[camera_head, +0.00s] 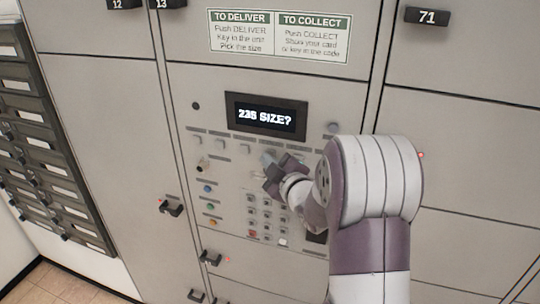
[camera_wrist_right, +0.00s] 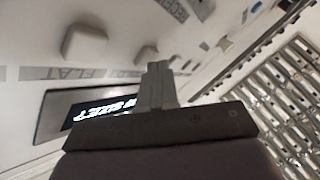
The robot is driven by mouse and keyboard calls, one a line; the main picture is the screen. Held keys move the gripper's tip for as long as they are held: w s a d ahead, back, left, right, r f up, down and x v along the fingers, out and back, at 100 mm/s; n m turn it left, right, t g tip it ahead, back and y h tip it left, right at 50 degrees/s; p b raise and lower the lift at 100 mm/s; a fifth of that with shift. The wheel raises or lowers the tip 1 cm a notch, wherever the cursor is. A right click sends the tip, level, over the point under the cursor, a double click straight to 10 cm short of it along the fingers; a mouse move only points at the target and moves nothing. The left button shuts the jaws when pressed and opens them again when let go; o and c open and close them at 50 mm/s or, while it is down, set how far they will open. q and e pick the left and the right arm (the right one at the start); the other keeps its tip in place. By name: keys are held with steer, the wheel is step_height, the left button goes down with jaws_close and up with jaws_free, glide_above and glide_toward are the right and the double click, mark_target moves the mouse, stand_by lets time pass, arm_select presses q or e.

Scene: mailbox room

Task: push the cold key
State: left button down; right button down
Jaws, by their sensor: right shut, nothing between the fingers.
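A row of pale square keys (camera_head: 220,144) runs under the display on the grey locker panel. Their labels are too small to read in the head view, so I cannot tell which one is the cold key. My right gripper (camera_head: 268,164) is shut and empty, its tips at the right part of this row and hiding some of it. In the right wrist view the shut fingers (camera_wrist_right: 157,70) point at the panel, with raised keys (camera_wrist_right: 85,43) around and beyond them. One label strip there reads FLAT. Whether the tips touch a key I cannot tell. My left gripper is not in view.
The display (camera_head: 266,116) reads "235 SIZE?". A number keypad (camera_head: 266,213) sits below my right gripper, with coloured buttons (camera_head: 208,189) to its left. An instruction sign (camera_head: 280,35) is above. Dark mailboxes (camera_head: 40,130) stand at the left.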

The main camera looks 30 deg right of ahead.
steer(key=shift+w+d, duration=0.1)
stand_by(0.6)
steer(key=shift+s+a+b, duration=0.45)
steer(key=shift+s+a, duration=0.1)
steer(key=shift+a, duration=0.1)
steer(key=shift+s+a+b, duration=0.85)
steer(key=shift+s+a, duration=0.75)
steer(key=shift+a, duration=0.25)
